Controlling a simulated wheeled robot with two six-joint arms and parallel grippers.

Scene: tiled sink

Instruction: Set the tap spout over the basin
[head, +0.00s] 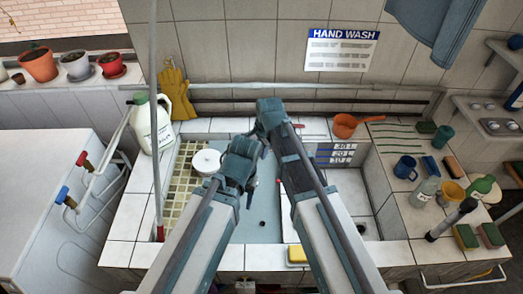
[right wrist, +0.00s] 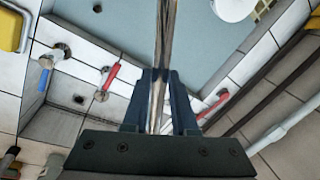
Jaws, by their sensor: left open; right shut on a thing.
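The metal tap spout (right wrist: 165,45) stands between the fingers of my right gripper (right wrist: 165,85) in the right wrist view. That gripper is shut on it. In this view the spout's upper part crosses the blue-grey basin (right wrist: 130,20); its end is out of frame. In the head view my right gripper (head: 272,115) is over the back of the sink and hides the spout. The same basin (head: 256,228) lies below my arms. My left gripper (head: 243,165) is open over it, with no contact with the spout visible.
A white round thing (head: 207,161) sits in the left basin. A second basin (head: 352,185) is at the right. Red handles (right wrist: 108,77) and a blue one (right wrist: 45,75) are near the spout. A yellow sponge (head: 297,254) lies on the front rim; bottles and cups crowd the right counter.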

